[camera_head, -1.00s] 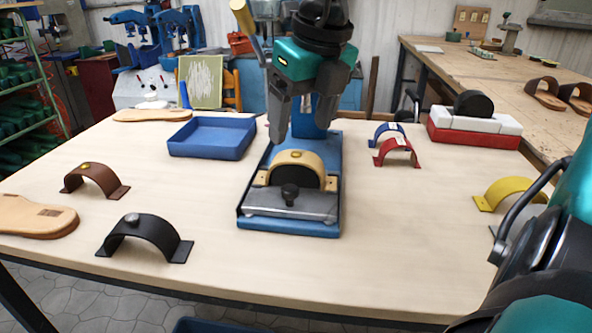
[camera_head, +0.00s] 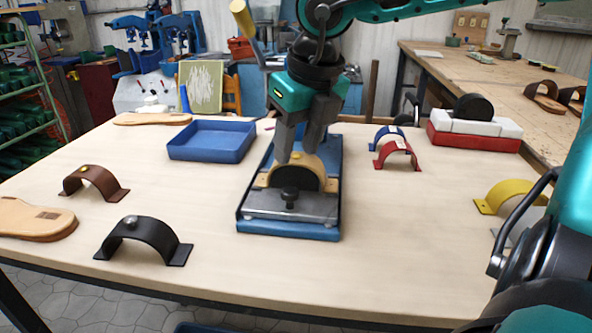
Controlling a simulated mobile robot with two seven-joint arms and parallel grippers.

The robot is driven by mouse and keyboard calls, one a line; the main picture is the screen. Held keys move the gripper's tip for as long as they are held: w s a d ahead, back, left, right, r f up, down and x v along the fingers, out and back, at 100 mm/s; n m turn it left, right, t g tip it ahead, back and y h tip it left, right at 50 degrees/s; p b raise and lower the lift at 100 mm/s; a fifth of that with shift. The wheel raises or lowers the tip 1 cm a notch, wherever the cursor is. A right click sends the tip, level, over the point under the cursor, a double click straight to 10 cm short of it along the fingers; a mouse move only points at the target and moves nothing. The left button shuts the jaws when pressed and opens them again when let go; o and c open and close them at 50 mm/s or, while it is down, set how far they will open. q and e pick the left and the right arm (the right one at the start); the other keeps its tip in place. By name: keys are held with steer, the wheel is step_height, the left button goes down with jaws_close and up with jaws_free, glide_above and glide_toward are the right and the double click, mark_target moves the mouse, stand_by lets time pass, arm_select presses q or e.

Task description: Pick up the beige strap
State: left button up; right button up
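The beige strap (camera_head: 313,164) stands arched over a dark rounded form on the blue press fixture (camera_head: 288,231) in the middle of the table. My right gripper (camera_head: 298,155) points down just above the strap's top, with a gap between its two fingers. The fingertips are at the crown of the strap and partly hide it, including the stud seen there before. I cannot tell whether they touch the strap. My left gripper is not in view.
A blue tray (camera_head: 212,140) lies left of the fixture. Brown (camera_head: 97,181) and black (camera_head: 147,235) straps stand at left. Red (camera_head: 398,153) and blue straps stand right of the fixture, a yellow strap (camera_head: 508,192) farther right. The table's front middle is clear.

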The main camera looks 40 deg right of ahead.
steer(key=shift+s+f, duration=0.15)
steer(key=shift+f, duration=0.1)
jaws_close()
